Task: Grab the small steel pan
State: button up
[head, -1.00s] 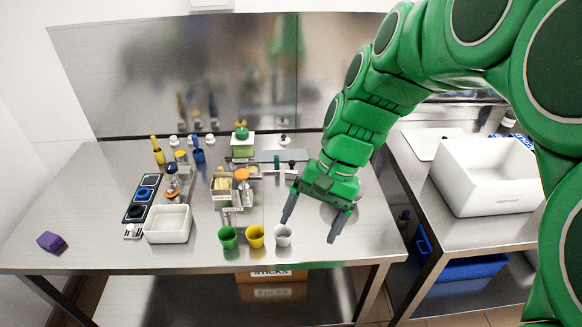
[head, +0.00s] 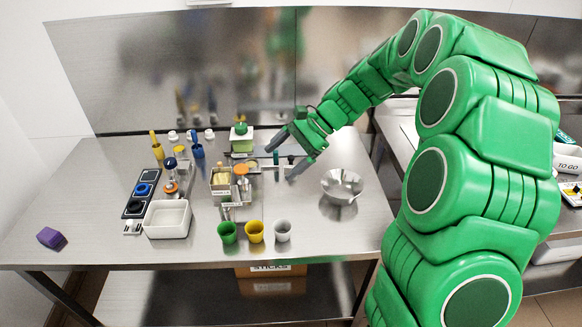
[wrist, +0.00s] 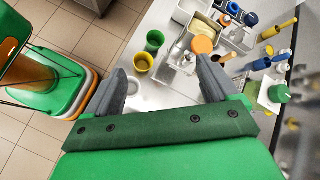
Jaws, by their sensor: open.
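A shiny, round steel vessel (head: 342,183), bowl-shaped and the closest match to the small steel pan, stands on the right part of the steel table (head: 310,222). I cannot make out a handle on it. My gripper (head: 282,163) is open and empty, to the left of and behind the vessel, above the back middle of the table near the steel rack. Its two spread fingers also show in the wrist view (wrist: 160,72), with bare table and cups beyond them. I cannot make out the vessel in the wrist view.
Green (head: 228,232), yellow (head: 255,231) and white (head: 283,231) cups stand along the front edge. A white tub (head: 168,219), a steel topping rack (head: 222,182) and a green-topped container (head: 241,140) stand left of my gripper. A purple block (head: 50,238) lies far left.

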jog(key=w+d+f+m+t+y, duration=0.1)
jog(key=w+d+f+m, duration=0.2)
jog(key=w, duration=0.4)
jog(key=w+d+f+m+t+y, duration=0.1)
jog(key=w+f+m+y, duration=0.1)
jog(key=w+f, duration=0.4)
jog(key=m+t, duration=0.3)
jog(key=m, duration=0.3)
send_near(293, 163)
jog(key=shift+a+f+y, duration=0.15)
jog(key=shift+a+y, duration=0.25)
jog(key=x, duration=0.6)
jog(key=shift+w+a+f, duration=0.1)
jog(key=shift+a+f, duration=0.15)
jog(key=shift+a, duration=0.05)
jog(key=shift+f+x, duration=0.2)
jog(key=shift+x, duration=1.1)
jog(key=shift+f+x, duration=0.2)
jog(key=shift+x, duration=1.1)
jog(key=shift+d, duration=0.2)
jog(key=c, duration=1.1)
jog(key=shift+w+r, duration=0.1)
